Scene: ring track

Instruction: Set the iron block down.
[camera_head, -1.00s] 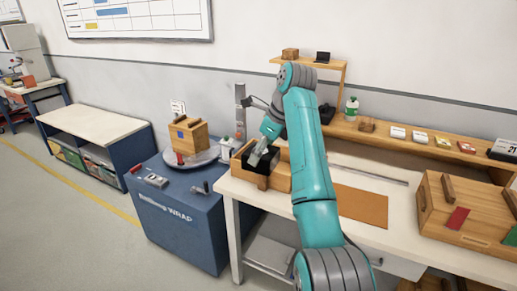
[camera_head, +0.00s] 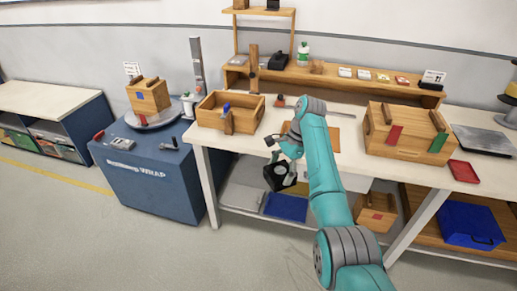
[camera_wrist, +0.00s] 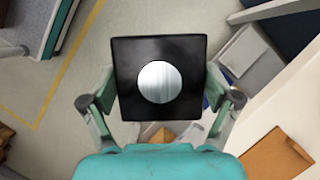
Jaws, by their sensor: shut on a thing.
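The iron block (camera_head: 279,177) is a black square block. In the wrist view the iron block (camera_wrist: 131,102) shows a round, pale metal disc on its face. My gripper (camera_head: 284,172) is shut on it, with one finger at each side; the wrist view shows the gripper (camera_wrist: 160,92) from behind. The block hangs in the air in front of the workbench (camera_head: 343,166), apart from any surface that I can see. Its underside is hidden.
An open wooden box (camera_head: 209,122) stands at the bench's left end. A brown mat (camera_head: 331,138) lies right of it, partly behind my arm. A closed wooden crate (camera_head: 402,137) stands further right. A blue cabinet (camera_head: 150,185) is at left. A lower shelf (camera_head: 245,199) holds bins.

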